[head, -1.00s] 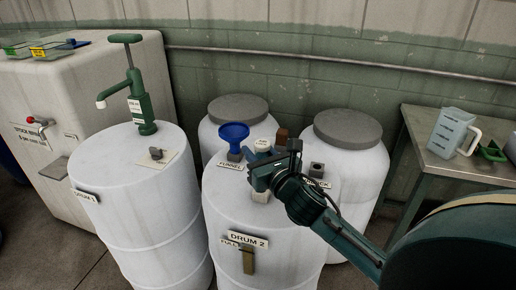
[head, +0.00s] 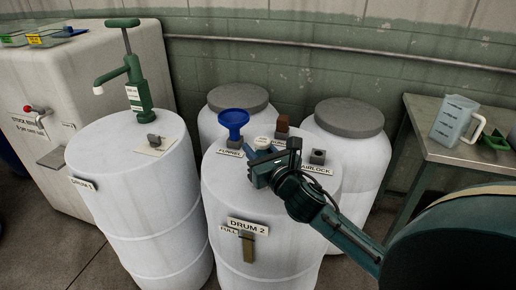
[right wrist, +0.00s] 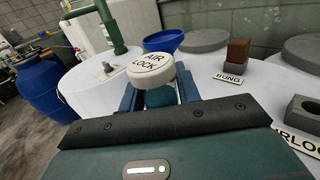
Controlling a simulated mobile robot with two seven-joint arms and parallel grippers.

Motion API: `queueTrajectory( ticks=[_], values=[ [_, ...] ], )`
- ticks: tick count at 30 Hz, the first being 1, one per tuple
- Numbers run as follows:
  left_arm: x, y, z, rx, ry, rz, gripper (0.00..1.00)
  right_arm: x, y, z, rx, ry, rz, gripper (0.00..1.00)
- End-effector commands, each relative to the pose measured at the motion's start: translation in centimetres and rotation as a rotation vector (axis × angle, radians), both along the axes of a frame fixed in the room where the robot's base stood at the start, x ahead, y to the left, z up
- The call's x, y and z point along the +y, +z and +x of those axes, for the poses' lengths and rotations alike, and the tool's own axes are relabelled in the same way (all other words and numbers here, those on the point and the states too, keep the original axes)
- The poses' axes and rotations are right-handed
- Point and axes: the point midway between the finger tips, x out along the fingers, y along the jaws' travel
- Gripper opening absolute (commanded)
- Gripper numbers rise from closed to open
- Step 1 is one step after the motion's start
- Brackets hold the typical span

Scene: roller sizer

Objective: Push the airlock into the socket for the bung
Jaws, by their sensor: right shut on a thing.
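The airlock shows its round white cap, marked AIR LOCK, in the right wrist view (right wrist: 151,68) and the head view (head: 263,141). My right gripper (head: 264,158) is shut on it above the top of drum 2 (head: 218,192). In the right wrist view, the blue fingers (right wrist: 157,98) stand either side below the cap. The airlock's lower end is hidden. The brown bung (right wrist: 239,49) sits on a grey socket block (right wrist: 234,66) behind the BUNG label. A grey block with an open hole (right wrist: 305,110) stands by the AIRLOCK label. My left gripper is not in view.
A blue funnel (head: 233,122) stands behind the FUNNEL label, left of my gripper. Drum 1 (head: 120,160) with a green pump (head: 135,85) is at left. Grey-lidded drums (head: 348,117) stand behind. A table with a jug (head: 455,122) is at right.

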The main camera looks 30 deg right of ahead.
Motion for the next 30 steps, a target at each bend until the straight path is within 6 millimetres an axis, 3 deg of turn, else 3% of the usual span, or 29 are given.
queueTrajectory(
  ticks=[30],
  values=[
    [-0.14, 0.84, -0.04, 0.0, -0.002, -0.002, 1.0, -0.01, 0.12, 0.0, 0.0, 0.0, 0.0, 0.11]
  ],
)
